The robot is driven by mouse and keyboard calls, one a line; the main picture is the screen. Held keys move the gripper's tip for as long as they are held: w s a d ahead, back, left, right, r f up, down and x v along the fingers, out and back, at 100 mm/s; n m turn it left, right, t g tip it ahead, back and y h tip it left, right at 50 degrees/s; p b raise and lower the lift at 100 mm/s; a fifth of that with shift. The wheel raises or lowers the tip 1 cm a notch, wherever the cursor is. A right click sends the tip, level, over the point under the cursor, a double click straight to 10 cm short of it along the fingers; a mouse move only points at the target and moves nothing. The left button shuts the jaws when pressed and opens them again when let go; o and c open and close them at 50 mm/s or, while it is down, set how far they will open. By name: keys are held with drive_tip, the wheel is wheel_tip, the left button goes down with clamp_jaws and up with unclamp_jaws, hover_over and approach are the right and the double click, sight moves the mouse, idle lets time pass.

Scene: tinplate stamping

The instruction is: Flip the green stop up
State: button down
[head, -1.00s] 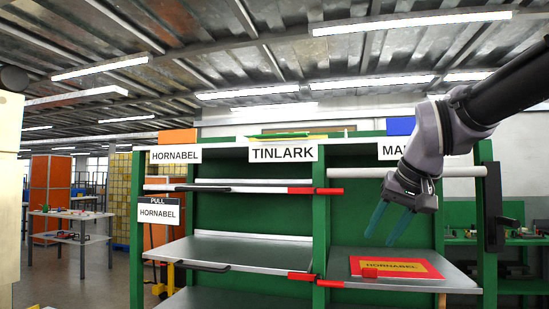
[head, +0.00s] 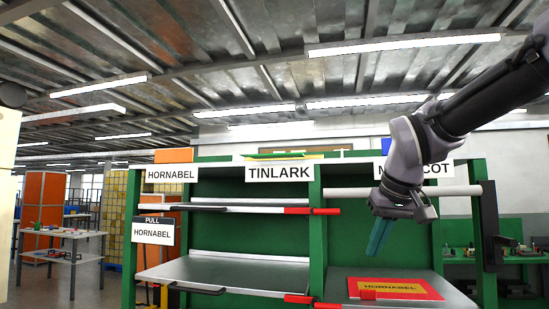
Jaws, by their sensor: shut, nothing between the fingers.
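My gripper (head: 371,252) has teal fingers, shut together and empty, pointing down. In the picture it is in front of the right bay of a green rack (head: 318,240), above the lower shelf. Red stops show at the front of the rack: an upper pair by the middle post (head: 298,211), (head: 326,211) and a lower pair (head: 298,299), (head: 327,306), the last partly cut off. I cannot make out a green stop; one could blend into the green rack.
A red and yellow HORNABEL sheet (head: 410,286) lies on the lower right shelf (head: 345,281). A pale bar (head: 400,191) crosses the right bay behind my wrist. Signs (head: 280,172) line the top. A black bracket (head: 490,222) is on the right post.

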drive_tip(key=w+a+r+n+t+h, duration=0.2)
drive_tip(key=w+a+r+n, duration=0.8)
drive_tip(key=n, duration=0.6)
drive_tip(key=w+a+r+n+t+h, duration=0.3)
drive_tip(key=w+a+r+n, duration=0.6)
drive_tip(key=n, duration=0.7)
wheel_tip(320, 180, up, 2)
drive_tip(key=shift+w+a+r+n+t+h, duration=0.15)
drive_tip(key=shift+w+a+n+t+h, duration=0.2)
drive_tip(key=shift+a+t, duration=0.8)
drive_tip(key=shift+w, duration=0.1)
approach(275, 157)
drive_tip(key=shift+w+d+f, duration=0.45)
drive_tip(key=shift+w+f, duration=0.2)
drive_tip(key=shift+w, duration=0.1)
drive_tip(key=shift+w+d+f, duration=0.45)
drive_tip(key=shift+w+f, duration=0.15)
drive_tip(key=shift+w, duration=0.15)
drive_tip(key=shift+w+d+f, duration=0.45)
drive_tip(key=shift+w+f, duration=0.2)
drive_tip(key=shift+w, duration=0.05)
